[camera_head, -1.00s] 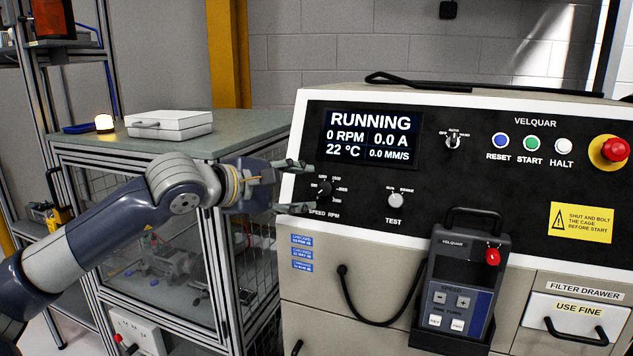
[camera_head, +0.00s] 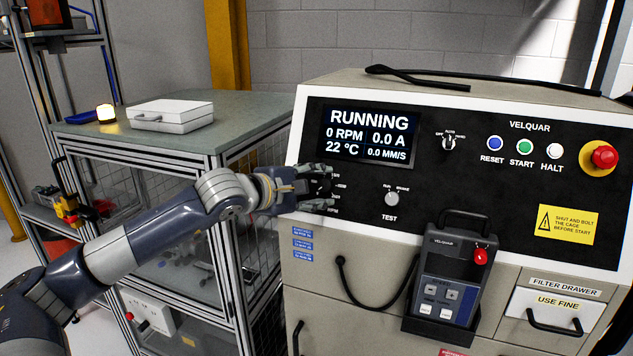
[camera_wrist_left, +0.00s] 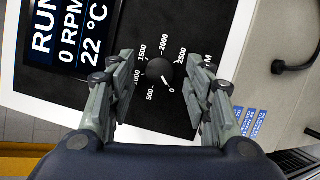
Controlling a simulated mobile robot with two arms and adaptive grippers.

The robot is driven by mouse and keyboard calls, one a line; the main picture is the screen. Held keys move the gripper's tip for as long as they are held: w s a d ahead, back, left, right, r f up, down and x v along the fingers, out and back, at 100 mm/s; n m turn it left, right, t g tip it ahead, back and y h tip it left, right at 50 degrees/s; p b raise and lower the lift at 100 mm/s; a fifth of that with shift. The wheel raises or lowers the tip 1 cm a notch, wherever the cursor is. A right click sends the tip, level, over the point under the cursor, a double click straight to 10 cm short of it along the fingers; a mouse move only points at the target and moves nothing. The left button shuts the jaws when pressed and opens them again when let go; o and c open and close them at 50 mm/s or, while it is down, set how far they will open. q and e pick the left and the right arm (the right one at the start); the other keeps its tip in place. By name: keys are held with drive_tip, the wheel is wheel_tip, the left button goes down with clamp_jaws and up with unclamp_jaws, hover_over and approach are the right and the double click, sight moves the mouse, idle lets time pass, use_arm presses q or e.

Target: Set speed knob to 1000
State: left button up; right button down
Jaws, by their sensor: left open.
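The speed knob (camera_wrist_left: 159,70) is a round black knob on the black control panel (camera_head: 460,190). Its dial reads 0, 500, 1500, 2000 and 2500 in the left wrist view, with 1000 partly covered by a finger. A white mark at the knob's edge points towards 0. My left gripper (camera_head: 326,188) is at the panel and hides the knob in the head view. In the left wrist view the gripper (camera_wrist_left: 160,62) is open, with one finger on each side of the knob and gaps between. The display (camera_head: 369,135) reads RUNNING and 0 RPM. My right gripper is not in view.
The test knob (camera_head: 391,199) is just right of my left gripper. A hand-held pendant (camera_head: 450,270) hangs below. Reset, start and halt buttons and a red stop button (camera_head: 604,157) are at the right. A mesh cage bench (camera_head: 225,140) stands at the left.

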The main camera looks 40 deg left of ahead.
use_arm(q)
drive_tip(key=c, duration=1.1)
